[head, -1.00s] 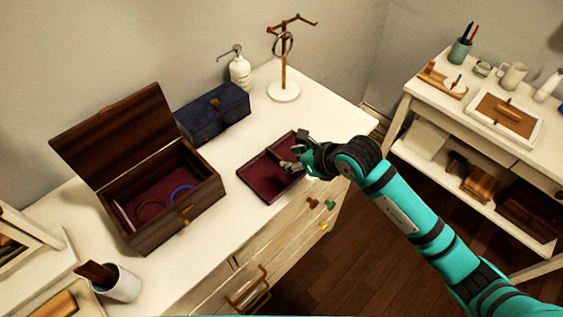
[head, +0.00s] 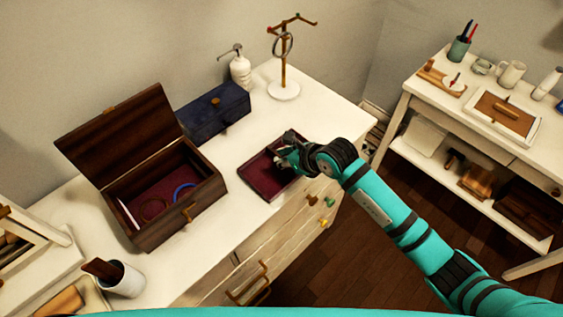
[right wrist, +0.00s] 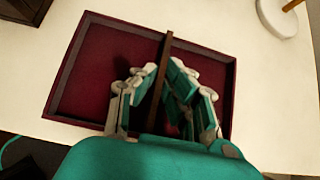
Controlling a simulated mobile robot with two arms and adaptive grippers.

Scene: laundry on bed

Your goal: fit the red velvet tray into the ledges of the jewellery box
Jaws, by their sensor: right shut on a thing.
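The red velvet tray (head: 262,178) lies on the white dresser top, right of the jewellery box. My right gripper (head: 287,158) is over the tray. In the right wrist view its fingers (right wrist: 155,85) are on both sides of the tray's thin wooden divider (right wrist: 163,62), shut on it. The tray's dark rim and red floor (right wrist: 100,75) show around the fingers. The brown wooden jewellery box (head: 165,195) stands open at the left, lid leaning back, with a red lining and a blue ring (head: 183,190) and a darker ring inside. Its ledges are too small to make out. My left gripper is not in view.
A dark blue box (head: 213,113), a soap dispenser (head: 240,72) and a jewellery stand (head: 284,88) stand behind the tray. A white cup (head: 124,283) stands at front left. Bare dresser top lies between tray and jewellery box.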

